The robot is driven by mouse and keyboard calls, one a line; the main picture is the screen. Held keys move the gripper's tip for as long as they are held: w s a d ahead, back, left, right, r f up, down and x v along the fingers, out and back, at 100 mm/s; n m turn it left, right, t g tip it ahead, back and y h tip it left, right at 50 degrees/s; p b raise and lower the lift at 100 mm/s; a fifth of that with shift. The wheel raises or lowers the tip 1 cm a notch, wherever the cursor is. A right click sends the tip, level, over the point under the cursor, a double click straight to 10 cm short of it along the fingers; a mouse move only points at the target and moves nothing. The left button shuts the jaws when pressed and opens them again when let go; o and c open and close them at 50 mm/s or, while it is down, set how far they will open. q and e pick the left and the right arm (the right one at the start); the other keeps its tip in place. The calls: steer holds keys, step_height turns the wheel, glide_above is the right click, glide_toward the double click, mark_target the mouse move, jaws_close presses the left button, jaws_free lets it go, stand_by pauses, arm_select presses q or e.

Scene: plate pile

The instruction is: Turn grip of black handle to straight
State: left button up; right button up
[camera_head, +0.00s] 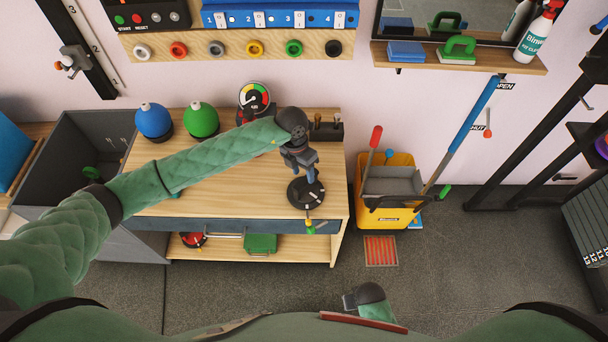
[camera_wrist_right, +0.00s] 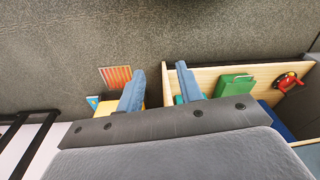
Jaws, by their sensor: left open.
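A black round piece (camera_head: 296,197), which looks like the black handle, sits at the right end of the wooden workbench (camera_head: 240,200). A small light mark shows on its top, but I cannot tell which way its grip is turned. My left gripper (camera_head: 307,176) points down just above it, open, and hides part of it. I cannot tell whether the fingers touch it. My right gripper (camera_head: 349,300) is low at the front, away from the bench. In the right wrist view its two blue fingers (camera_wrist_right: 160,88) are apart with nothing held.
Blue (camera_head: 154,120) and green (camera_head: 201,119) domes and a gauge (camera_head: 254,97) stand along the bench's back. A small yellow-green lever (camera_head: 310,228) is at its front edge. A yellow mop bucket (camera_head: 385,210) stands right of the bench.

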mark_target(306, 185)
arm_select(q)
steer(key=shift+s+d+f+p, duration=0.1)
steer(key=shift+f+p, duration=0.1)
steer(key=shift+f, duration=0.55)
steer(key=shift+s+d+f+p, duration=0.1)
steer(key=shift+f+p, duration=0.05)
steer(key=shift+f, duration=0.55)
arm_select(e)
steer(key=shift+s+d+f, duration=0.2)
steer(key=shift+s+f, duration=0.05)
steer(key=shift+f, duration=0.6)
steer(key=shift+s+d+f, duration=0.15)
steer(key=shift+s+f, duration=0.05)
steer(key=shift+f, duration=0.6)
arm_select(q)
steer(key=shift+c, duration=0.5)
steer(key=c, duration=0.9)
